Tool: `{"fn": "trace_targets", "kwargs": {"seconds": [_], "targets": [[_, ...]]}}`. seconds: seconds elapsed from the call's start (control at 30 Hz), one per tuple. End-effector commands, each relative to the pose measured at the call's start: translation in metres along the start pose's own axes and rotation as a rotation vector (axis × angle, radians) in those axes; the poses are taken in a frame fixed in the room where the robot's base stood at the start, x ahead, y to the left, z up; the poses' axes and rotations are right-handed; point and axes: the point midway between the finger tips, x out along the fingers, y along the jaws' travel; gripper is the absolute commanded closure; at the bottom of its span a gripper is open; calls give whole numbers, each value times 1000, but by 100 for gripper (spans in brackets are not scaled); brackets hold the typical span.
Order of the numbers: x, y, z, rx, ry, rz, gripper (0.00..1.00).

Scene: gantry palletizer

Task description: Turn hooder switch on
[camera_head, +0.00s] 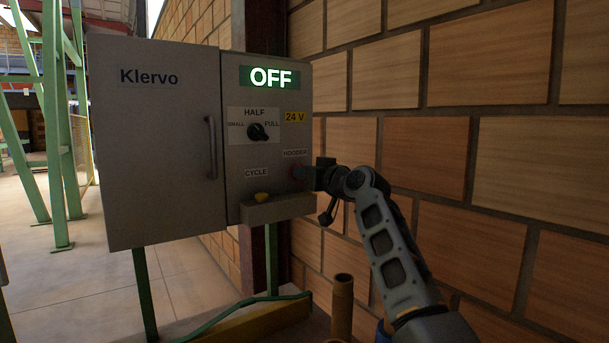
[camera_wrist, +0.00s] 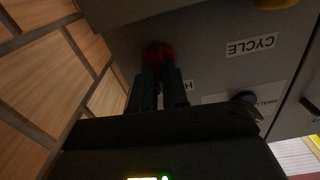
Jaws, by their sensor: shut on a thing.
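The hooder switch (camera_head: 297,172) is a small red knob under the HOODER label, at the lower right of the grey control cabinet (camera_head: 155,150). In the wrist view the red knob (camera_wrist: 158,54) sits between and just beyond my fingertips. My gripper (camera_head: 312,175) reaches it from the right; in the wrist view the gripper (camera_wrist: 158,75) is shut on the red knob. The fingers hide part of the knob, so I cannot tell its turn position. The lit display (camera_head: 271,78) at the top of the panel reads OFF.
A black selector (camera_head: 257,132) marked SMALL, HALF, FULL is above left of the hooder switch. A yellow button (camera_head: 261,197) by the CYCLE label sits above a small ledge (camera_head: 278,208). A door handle (camera_head: 211,147) is further left. A brick-patterned wall (camera_head: 445,150) stands close on the right.

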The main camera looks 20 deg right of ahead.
Motion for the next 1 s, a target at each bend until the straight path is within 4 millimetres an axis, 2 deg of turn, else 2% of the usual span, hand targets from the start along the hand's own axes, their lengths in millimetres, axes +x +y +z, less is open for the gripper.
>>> {"fn": "trace_targets", "kwargs": {"seconds": [0.5, 0.7, 1.0], "targets": [[0, 2, 1, 467, -3, 0, 100], [0, 3, 1, 594, -2, 1, 100], [0, 4, 2, 696, -2, 1, 100]]}}
